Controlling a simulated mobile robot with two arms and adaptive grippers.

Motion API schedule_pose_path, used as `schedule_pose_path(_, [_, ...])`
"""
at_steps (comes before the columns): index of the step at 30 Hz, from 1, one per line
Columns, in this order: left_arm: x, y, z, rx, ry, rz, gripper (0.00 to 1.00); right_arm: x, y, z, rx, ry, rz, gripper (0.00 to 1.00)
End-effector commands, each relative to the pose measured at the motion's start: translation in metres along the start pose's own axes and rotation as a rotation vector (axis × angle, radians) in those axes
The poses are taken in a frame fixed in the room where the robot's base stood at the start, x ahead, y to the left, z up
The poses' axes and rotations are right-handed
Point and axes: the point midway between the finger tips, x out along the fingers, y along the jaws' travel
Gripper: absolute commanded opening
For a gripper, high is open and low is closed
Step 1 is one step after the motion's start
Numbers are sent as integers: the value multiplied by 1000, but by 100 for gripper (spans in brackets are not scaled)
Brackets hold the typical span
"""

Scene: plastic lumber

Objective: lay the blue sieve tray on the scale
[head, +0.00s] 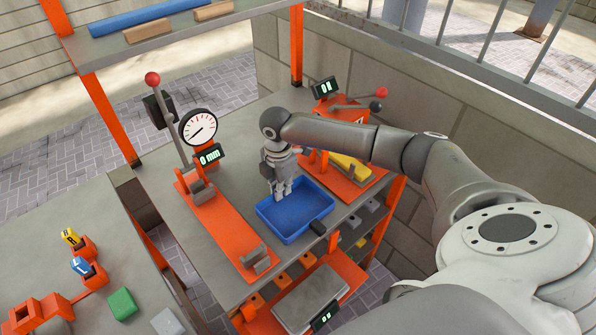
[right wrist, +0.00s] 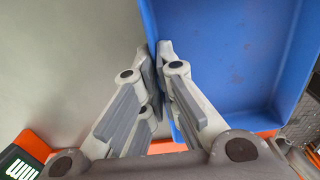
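The blue sieve tray (head: 309,222) is at the middle of the workbench, left of the orange press; I cannot tell whether it rests on the bench or is slightly raised. My right gripper (head: 281,196) points down at its far left wall. In the right wrist view the gripper (right wrist: 157,55) has its fingertips close together on either side of the tray's wall, one inside the blue tray (right wrist: 225,60), and looks shut on it. The scale (head: 310,297), with a bare grey plate and a green display, stands lower at the near side. My left gripper is not in view.
An orange gauge stand (head: 218,222) with a dial lies along the left of the bench. The orange press (head: 352,182) with levers and a yellow piece is behind my right arm. Small colored blocks lie on the left table (head: 60,205).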

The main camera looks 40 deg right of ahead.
Motion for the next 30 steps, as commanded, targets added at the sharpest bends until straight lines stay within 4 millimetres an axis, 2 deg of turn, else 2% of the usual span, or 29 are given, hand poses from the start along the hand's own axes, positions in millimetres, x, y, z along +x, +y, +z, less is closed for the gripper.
schedule_pose_path(11, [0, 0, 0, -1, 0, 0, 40, -1, 0, 0, 0, 0, 1, 0])
schedule_pose_path(17, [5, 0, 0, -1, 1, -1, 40, -10, 2, 0, -1, 1, 5, 0])
schedule_pose_path(22, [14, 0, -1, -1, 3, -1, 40, -33, 1, -2, -1, 2, 5, 0])
schedule_pose_path(26, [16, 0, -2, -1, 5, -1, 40, -55, -6, -20, -5, 2, 6, 0])
schedule_pose_path(30, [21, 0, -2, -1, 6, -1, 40, -86, -15, -45, -7, 3, 7, 0])
